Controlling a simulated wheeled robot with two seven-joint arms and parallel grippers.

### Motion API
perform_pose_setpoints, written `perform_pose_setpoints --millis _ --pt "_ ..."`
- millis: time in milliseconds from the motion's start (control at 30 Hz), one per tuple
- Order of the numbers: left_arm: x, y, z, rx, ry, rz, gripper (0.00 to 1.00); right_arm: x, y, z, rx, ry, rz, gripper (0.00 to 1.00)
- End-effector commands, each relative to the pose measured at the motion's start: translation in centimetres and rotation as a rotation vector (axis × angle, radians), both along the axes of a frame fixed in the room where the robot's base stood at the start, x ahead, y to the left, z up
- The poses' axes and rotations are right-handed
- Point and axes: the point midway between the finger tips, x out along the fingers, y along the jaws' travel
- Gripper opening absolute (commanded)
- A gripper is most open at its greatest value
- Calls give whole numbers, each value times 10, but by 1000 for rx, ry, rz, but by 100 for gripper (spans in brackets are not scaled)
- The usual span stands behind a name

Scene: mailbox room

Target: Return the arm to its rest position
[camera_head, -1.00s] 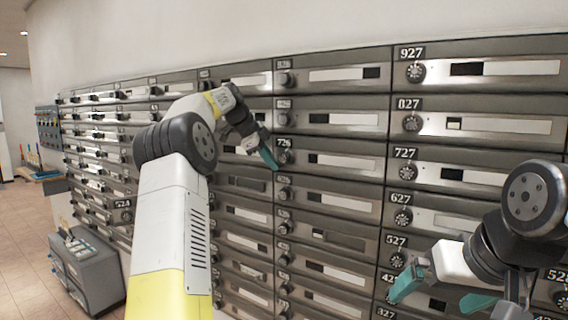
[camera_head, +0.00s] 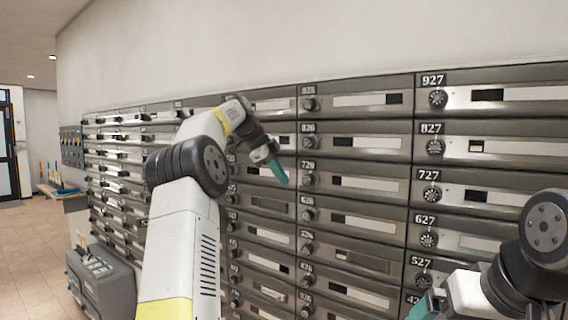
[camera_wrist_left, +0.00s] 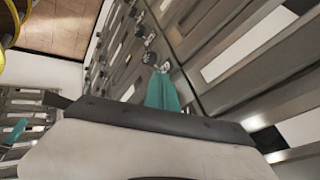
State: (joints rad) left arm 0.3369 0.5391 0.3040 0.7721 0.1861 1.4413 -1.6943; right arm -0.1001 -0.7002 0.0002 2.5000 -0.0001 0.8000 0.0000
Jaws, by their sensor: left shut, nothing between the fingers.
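My left arm (camera_head: 185,230) comes up from the bottom and bends at a dark joint towards the mailbox wall. My left gripper (camera_head: 279,172) has teal fingers, shut and empty, in front of the mailboxes near the 726 label. In the left wrist view the teal fingertips (camera_wrist_left: 163,92) are together with nothing between them. My right gripper (camera_head: 425,304) shows at the lower right, cut by the bottom edge; one teal finger is visible, and its opening cannot be made out.
A wall of grey mailboxes (camera_head: 380,167) with round locks fills the middle and right. A grey machine (camera_head: 103,282) stands on the floor at the lower left. A bench (camera_head: 62,191) and a dark door (camera_head: 8,145) are farther back. The tiled floor (camera_head: 30,240) at left is clear.

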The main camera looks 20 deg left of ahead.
Motion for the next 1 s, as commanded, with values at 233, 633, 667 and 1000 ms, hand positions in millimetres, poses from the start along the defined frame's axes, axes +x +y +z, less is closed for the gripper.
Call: perform_pose_setpoints --millis 233,633,667,1000 --pt "-11 20 30 -1 -2 0 0 0 0 0 0 0 0 100" --pt "-25 19 51 -1 19 31 0 0 0 0 0 0 0 100" --pt "-28 14 53 -2 29 47 0 0 0 0 0 0 0 100" --pt "-122 -59 57 -61 177 454 0 0 0 0 0 0 0 100"
